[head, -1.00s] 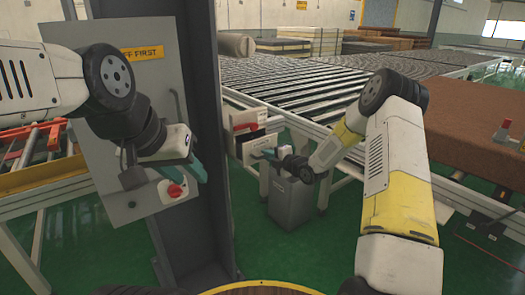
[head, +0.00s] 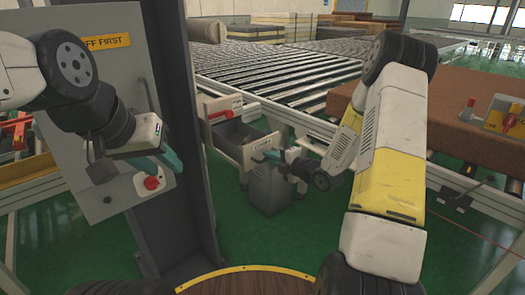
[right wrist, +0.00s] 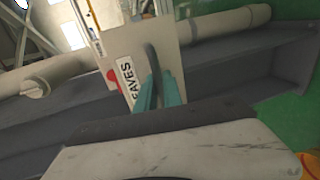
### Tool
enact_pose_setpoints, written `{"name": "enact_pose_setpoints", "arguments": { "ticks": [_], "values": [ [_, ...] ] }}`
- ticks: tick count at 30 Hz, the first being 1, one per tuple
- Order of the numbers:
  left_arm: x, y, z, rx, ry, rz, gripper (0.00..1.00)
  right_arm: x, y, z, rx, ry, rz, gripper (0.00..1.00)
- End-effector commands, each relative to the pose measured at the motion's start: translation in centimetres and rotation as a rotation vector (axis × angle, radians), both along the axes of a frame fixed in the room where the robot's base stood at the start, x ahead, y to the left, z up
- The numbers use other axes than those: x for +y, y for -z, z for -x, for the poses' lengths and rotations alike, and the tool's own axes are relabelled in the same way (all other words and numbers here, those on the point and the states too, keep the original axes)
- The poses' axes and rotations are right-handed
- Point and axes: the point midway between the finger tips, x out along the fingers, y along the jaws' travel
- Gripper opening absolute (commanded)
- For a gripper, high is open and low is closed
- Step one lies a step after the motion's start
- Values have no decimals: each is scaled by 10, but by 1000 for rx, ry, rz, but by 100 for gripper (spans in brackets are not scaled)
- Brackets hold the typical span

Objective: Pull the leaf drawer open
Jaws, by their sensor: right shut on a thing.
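The leaf drawer (head: 236,132) stands out from a white unit below the roller conveyor, and its dark inside shows from above. Its pale front panel also fills the top middle of the right wrist view (right wrist: 135,40), with a red mark and a label partly reading "EAVES". My right gripper (right wrist: 158,92) is shut on the drawer's dark handle (right wrist: 152,58); the same gripper is small at the drawer front in the head view (head: 270,156). My left gripper (head: 168,160) is by the red knob on the grey panel; whether its fingers are apart is unclear.
A grey bin (head: 268,190) stands on the green floor just below the drawer. A dark post (head: 165,100) and grey panel (head: 115,60) with a red knob (head: 152,183) are at left. The roller conveyor (head: 280,75) is behind; a brown mattress (head: 400,110) lies at right.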

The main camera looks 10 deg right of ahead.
Motion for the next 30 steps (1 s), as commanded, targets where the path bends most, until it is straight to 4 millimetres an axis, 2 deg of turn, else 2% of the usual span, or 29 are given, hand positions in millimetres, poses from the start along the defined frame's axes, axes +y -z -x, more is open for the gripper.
{"name": "enact_pose_setpoints", "arguments": {
  "ticks": [7,8,10,11,22,30],
  "values": [
    [0,0,0,0,0,0,36,0,1,0,1,1,1,0],
    [0,0,0,0,0,0,36,0,1,0,1,1,1,17],
    [0,0,0,0,0,0,36,0,1,0,1,1,1,30],
    [0,0,0,0,0,0,36,0,1,0,1,1,1,32],
    [0,0,0,0,0,0,36,-3,-1,4,1,1,1,32],
    [0,0,0,0,0,0,36,-29,-10,38,0,4,1,32]
  ]
}}
